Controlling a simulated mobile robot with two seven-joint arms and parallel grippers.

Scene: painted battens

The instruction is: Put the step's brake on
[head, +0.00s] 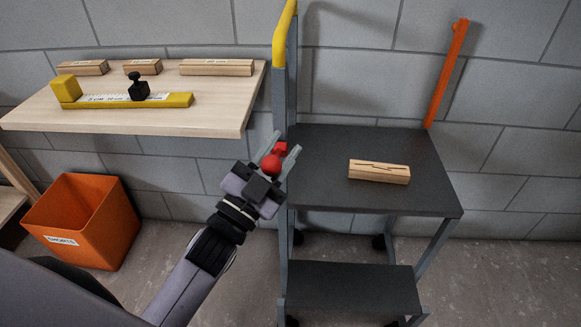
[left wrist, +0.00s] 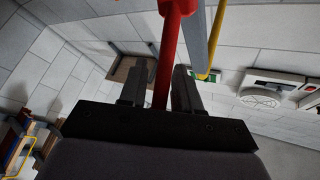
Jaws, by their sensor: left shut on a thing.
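The step (head: 340,225) is a dark grey two-tread step on castors, with a grey post and yellow rail (head: 285,35) at its left. A red lever with a round red knob (head: 271,163) is beside that post. My left gripper (head: 276,157) is shut on the red lever. In the left wrist view the red rod (left wrist: 166,60) runs between the two fingers, close to the grey post (left wrist: 193,45). The lever's lower mount and the brake's contact with the floor are hidden. My right gripper is in neither view.
A wooden batten (head: 379,171) lies on the top tread. An orange bar (head: 446,75) rises behind the step's right side. At left, a wooden shelf (head: 215,110) holds battens and a yellow gauge (head: 125,100). An orange bin (head: 85,220) stands below.

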